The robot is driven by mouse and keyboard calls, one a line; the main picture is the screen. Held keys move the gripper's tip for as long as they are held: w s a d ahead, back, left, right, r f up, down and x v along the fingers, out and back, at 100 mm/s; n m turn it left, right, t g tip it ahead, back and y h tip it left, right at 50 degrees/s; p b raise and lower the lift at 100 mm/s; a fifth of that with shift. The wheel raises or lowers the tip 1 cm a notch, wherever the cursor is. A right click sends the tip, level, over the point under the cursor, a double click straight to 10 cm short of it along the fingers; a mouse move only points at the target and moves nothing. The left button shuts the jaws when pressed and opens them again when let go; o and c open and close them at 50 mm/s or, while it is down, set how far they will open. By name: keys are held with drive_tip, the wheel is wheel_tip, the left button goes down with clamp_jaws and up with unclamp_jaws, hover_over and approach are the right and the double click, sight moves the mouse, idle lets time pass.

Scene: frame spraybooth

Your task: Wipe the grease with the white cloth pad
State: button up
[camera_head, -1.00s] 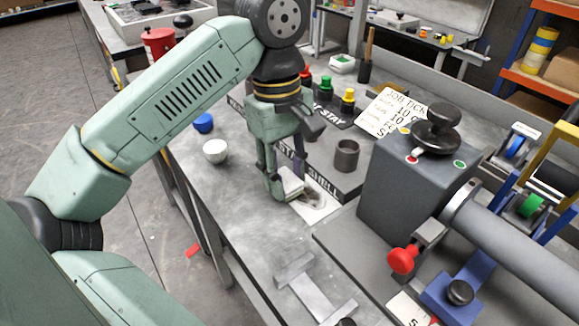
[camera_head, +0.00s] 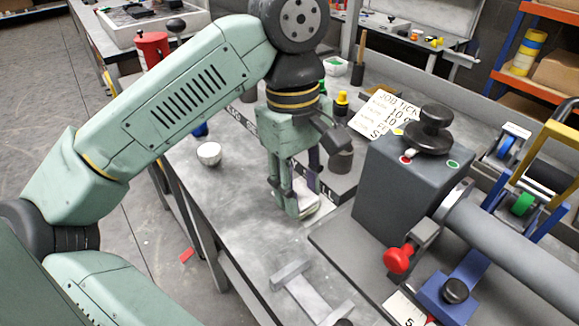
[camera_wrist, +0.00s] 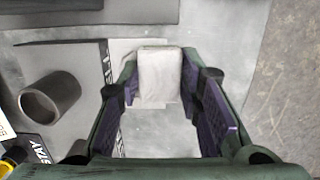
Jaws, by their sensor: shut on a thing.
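My gripper (camera_head: 298,208) is low over the bench, with its fingers shut on the white cloth pad (camera_head: 309,199). In the wrist view the pad (camera_wrist: 160,76) sits between the two fingertips, over a pale plate (camera_wrist: 134,131) on the bench. I cannot tell whether the pad touches the plate. I make out no dark grease now; the gripper and pad cover much of the plate.
A grey machine block (camera_head: 405,190) with a red knob (camera_head: 398,261) is close on the right. A grey metal bracket (camera_head: 308,295) lies in front.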

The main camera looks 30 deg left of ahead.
drive_tip(key=f, duration=0.2)
drive_tip(key=d+f, duration=0.1)
drive_tip(key=shift+f, duration=0.35)
wheel_tip(320, 180, up, 3)
drive_tip(key=p, duration=0.3)
drive_tip(key=shift+s+r, duration=0.1)
drive_tip(key=shift+r, duration=0.05)
drive_tip(key=r+p, duration=0.3)
drive_tip(key=shift+d+r, duration=0.25)
drive_tip(key=shift+d, duration=0.1)
drive_tip(key=shift+a+r, duration=0.1)
drive_tip(key=shift+a, duration=0.05)
drive_tip(key=shift+w+r, duration=0.1)
drive_tip(key=shift+w, duration=0.15)
